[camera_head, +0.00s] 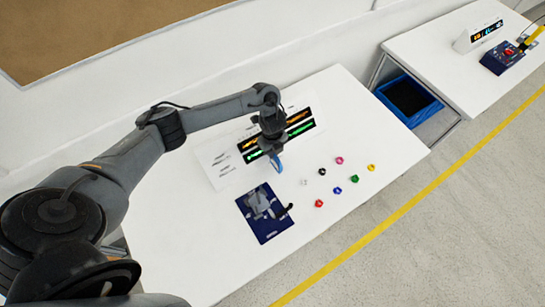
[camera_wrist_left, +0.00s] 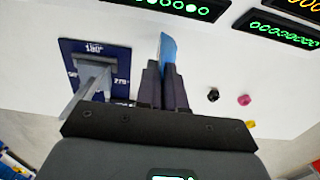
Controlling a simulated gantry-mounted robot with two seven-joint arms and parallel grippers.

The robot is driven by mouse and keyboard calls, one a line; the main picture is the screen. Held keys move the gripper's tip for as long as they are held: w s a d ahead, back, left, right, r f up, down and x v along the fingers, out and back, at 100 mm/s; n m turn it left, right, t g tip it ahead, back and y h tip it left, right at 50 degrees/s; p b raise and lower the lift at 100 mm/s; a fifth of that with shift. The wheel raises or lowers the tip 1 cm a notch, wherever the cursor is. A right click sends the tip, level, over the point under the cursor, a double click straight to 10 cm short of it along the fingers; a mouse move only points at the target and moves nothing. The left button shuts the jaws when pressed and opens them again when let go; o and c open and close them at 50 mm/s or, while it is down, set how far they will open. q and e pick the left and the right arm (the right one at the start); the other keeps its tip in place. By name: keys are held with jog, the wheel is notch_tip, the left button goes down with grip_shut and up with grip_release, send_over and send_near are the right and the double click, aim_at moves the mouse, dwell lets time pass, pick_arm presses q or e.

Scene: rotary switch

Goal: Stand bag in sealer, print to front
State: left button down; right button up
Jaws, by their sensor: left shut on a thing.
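My left gripper (camera_head: 273,148) is above the near white table and points down, shut on a thin blue piece (camera_head: 276,164). In the left wrist view the blue piece (camera_wrist_left: 168,53) sticks out past the fingertips (camera_wrist_left: 163,80). A dark blue plate (camera_head: 271,228) with a grey fixture (camera_head: 258,203) and a black handle-like part lies nearer the table's front edge, below the gripper in the head view. In the left wrist view the plate (camera_wrist_left: 72,48) has angle marks and stands left of the fingers. I cannot make out a bag or a sealer. My right gripper is out of view.
Several small coloured knobs, including a pink one (camera_head: 339,160) and a red one (camera_head: 319,203), lie right of the plate. A white display panel (camera_head: 217,165) with lit text stands behind the gripper.

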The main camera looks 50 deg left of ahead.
pick_arm(q)
jog(key=shift+f, duration=2.05)
jog(key=shift+f, duration=0.15)
jog(key=c, duration=1.2)
grip_release()
jog(key=shift+c, duration=0.2)
